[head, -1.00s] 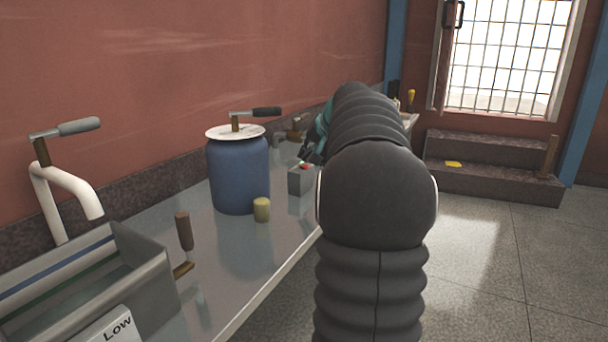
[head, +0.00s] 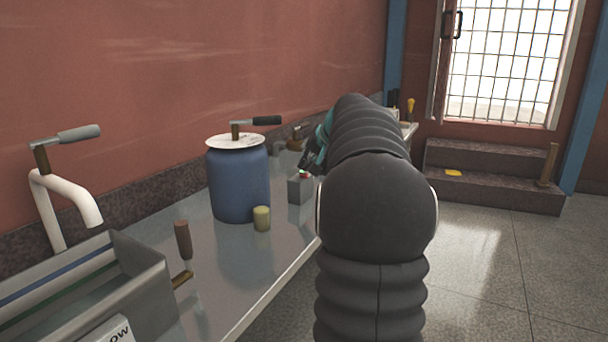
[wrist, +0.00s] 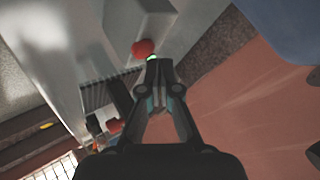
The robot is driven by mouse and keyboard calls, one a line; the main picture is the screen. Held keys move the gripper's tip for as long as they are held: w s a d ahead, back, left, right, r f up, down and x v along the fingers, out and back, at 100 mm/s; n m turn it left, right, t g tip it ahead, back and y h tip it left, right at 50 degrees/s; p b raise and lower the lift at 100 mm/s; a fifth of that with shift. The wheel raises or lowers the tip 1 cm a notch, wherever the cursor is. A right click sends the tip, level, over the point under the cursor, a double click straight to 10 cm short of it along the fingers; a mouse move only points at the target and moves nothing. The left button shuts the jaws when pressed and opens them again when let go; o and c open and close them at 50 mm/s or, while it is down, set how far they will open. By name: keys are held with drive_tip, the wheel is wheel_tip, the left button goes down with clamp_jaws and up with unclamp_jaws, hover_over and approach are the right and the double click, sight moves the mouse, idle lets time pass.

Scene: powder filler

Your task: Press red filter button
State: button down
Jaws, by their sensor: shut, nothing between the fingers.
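The red button (head: 307,176) sits on top of a small grey box (head: 300,190) on the counter, right of the blue drum. In the wrist view the red button (wrist: 143,48) is a round cap just beyond and left of my fingertips. My gripper (wrist: 153,64) is shut and empty, its tips close to the button; I cannot tell whether they touch it. In the head view my gripper (head: 306,165) is dark and partly hidden by my arm, just above the box. A bright green spot shows at the fingertips beside the button.
A blue drum (head: 239,185) with a lid and crank handle stands left of the box. A metal bin (head: 145,285) is at front left. The red wall (head: 200,70) runs behind the counter.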

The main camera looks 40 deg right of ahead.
sight(306, 175)
drive_tip(key=shift+f, duration=0.1)
idle(0.4)
drive_tip(key=shift+f+b, duration=0.3)
drive_tip(key=shift+f, duration=0.05)
idle(0.4)
drive_tip(key=shift+r+p, duration=0.45)
drive_tip(key=shift+r, duration=0.05)
drive_tip(key=shift+r+p, duration=2.5)
drive_tip(key=shift+r, duration=0.5)
